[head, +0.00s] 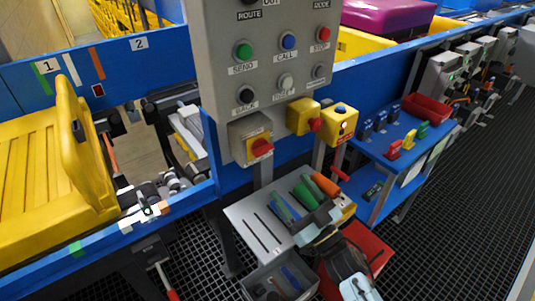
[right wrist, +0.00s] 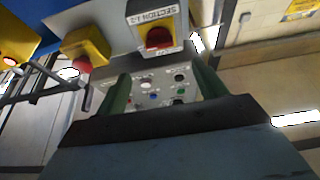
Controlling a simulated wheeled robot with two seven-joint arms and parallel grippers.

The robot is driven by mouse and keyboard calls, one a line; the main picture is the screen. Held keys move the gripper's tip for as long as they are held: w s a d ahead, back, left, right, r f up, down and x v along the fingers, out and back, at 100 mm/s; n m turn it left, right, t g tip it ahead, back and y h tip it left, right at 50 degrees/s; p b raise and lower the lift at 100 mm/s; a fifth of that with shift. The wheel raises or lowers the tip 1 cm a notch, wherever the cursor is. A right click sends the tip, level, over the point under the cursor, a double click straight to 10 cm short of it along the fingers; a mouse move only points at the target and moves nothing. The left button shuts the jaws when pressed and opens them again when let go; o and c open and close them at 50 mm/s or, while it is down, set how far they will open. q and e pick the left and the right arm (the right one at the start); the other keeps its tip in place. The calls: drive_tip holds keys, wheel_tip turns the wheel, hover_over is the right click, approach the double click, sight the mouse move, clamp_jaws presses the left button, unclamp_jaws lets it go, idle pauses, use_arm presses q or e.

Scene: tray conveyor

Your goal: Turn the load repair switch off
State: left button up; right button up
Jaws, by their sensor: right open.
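A grey box with a yellow plate and red rotary knob (head: 262,148) hangs at the lower left of the grey control panel (head: 215,75). The same red-knobbed switch (right wrist: 158,38) shows at the top of the right wrist view, with a label that seems to read "SECTION 1-2". I cannot read "load repair" on any switch. My right gripper (head: 293,198) is open, its two green fingers apart and empty, below and right of that switch. The fingers (right wrist: 163,92) also show in the right wrist view, with panel buttons beyond. My left gripper is out of view.
A yellow box with a red knob (head: 304,117) and a yellow box with a blue button (head: 341,121) sit just right of the switch. A grey slotted shelf (head: 255,228) and a tool bin (head: 262,276) lie below. A blue side table (head: 375,150) stands right.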

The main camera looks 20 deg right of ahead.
sight(266, 153)
drive_tip(key=x, duration=1.1)
drive_tip(key=shift+w, duration=0.1)
drive_tip(key=shift+c, duration=0.4)
drive_tip(key=c, duration=0.9)
